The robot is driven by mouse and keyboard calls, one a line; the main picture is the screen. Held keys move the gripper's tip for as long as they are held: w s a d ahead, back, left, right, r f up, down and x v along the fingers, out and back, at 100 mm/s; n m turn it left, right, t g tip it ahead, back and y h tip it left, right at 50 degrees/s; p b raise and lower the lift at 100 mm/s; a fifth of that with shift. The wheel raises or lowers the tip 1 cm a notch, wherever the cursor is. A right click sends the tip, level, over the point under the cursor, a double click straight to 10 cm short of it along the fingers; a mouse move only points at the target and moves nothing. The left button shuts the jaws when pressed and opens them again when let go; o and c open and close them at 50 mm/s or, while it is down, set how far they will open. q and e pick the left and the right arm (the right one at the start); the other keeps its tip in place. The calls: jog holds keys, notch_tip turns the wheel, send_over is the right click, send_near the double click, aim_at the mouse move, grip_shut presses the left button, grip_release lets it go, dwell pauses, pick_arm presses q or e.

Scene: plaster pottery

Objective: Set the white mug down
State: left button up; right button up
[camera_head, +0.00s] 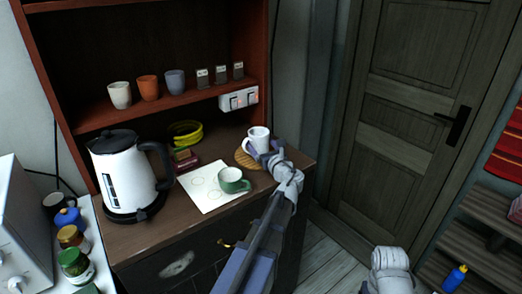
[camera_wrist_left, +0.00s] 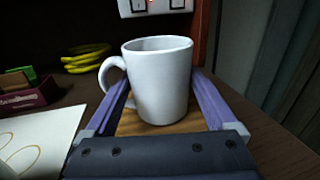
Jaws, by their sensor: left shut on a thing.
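My left gripper (camera_head: 263,150) is shut on the mug. In the left wrist view the mug (camera_wrist_left: 158,85) stands between the two purple fingers, its handle pointing left. The brown mat (camera_wrist_left: 187,124) shows under and in front of the mug. The mug's base looks very close to the mat; I cannot tell whether they touch.
A green cup (camera_head: 232,181) stands on a white sheet (camera_head: 200,198) left of my left arm. A kettle (camera_head: 122,170), yellow coil (camera_head: 186,133) and small dark red box (camera_head: 185,160) are further left. Switches (camera_head: 238,99) are on the shelf edge behind the mug.

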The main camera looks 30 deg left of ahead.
pick_arm(q)
jog(key=o, duration=1.5)
jog(key=shift+o, duration=0.2)
jog(key=shift+s+d+r, duration=0.1)
jog(key=shift+s+r, duration=0.05)
jog(key=v, duration=1.1)
jog(key=shift+s+d, duration=0.2)
jog(key=shift+d, duration=0.1)
